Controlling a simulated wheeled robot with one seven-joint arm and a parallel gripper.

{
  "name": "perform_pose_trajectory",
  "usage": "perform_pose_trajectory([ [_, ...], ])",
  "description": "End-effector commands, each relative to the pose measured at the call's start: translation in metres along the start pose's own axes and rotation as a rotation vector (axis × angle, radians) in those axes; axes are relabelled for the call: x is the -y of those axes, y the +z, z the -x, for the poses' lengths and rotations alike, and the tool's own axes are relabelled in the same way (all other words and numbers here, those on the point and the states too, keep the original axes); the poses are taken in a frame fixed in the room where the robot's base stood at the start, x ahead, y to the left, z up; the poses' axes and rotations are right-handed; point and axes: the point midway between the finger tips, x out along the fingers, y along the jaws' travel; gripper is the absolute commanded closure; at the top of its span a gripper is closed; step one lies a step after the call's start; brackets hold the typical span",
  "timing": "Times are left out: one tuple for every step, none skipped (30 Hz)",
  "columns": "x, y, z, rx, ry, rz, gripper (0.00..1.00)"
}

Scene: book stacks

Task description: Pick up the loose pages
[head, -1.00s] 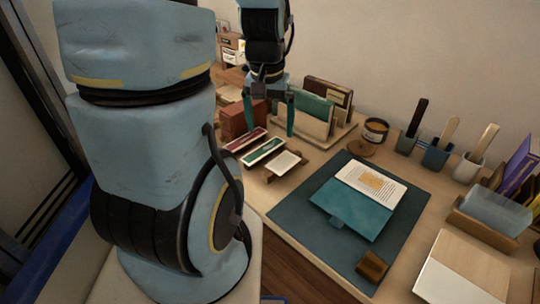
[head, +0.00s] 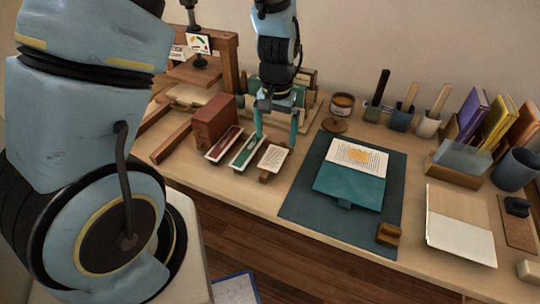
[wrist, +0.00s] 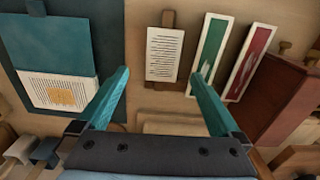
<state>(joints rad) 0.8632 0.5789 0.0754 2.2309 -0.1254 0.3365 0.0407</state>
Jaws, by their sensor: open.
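A small printed page (head: 272,157) lies on a narrow wooden rest, to the right of a green card tray (head: 246,150) and a red card tray (head: 224,144). A larger printed page (head: 358,155) with an orange picture lies at the top of a teal folder (head: 350,187) on the dark mat. My gripper (head: 276,143) is open and empty, fingers pointing down, just behind and above the small page. In the wrist view the small page (wrist: 164,54) shows between the fingertips, apart from them. The larger page (wrist: 62,92) is left of the fingers there.
A red-brown box (head: 215,120) stands left of the trays, and a rack of books (head: 304,98) stands behind my gripper. A jar (head: 342,105) and tool cups (head: 402,118) line the back. The dark mat (head: 300,205) has bare room around the folder.

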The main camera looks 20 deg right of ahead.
Motion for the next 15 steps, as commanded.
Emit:
perform_pose_trajectory([
  [0.000, 0.001, -0.006, 0.004, 0.000, 0.001, 0.00],
  [0.000, 0.001, -0.009, 0.003, 0.000, 0.001, 0.00],
  [0.000, 0.000, -0.012, 0.001, 0.000, 0.001, 0.00],
  [0.000, 0.000, -0.014, 0.001, 0.000, 0.001, 0.00],
  [0.000, 0.001, -0.016, 0.001, 0.000, 0.001, 0.00],
  [0.001, 0.000, -0.017, 0.001, 0.000, 0.001, 0.00],
  [0.001, 0.000, -0.018, 0.000, 0.000, 0.001, 0.00],
  [0.001, 0.000, -0.020, 0.000, 0.000, 0.001, 0.00],
  [0.002, 0.000, -0.022, 0.001, 0.000, 0.002, 0.00],
  [0.002, 0.001, -0.024, 0.002, 0.000, 0.002, 0.00],
  [0.003, 0.001, -0.027, 0.004, -0.001, 0.002, 0.00],
  [0.004, 0.001, -0.032, 0.003, -0.001, 0.002, 0.00],
  [0.005, 0.001, -0.035, 0.005, 0.000, 0.002, 0.00],
  [0.005, 0.001, -0.039, 0.004, 0.000, 0.002, 0.00],
  [0.006, 0.001, -0.044, 0.004, 0.000, 0.002, 0.00],
])
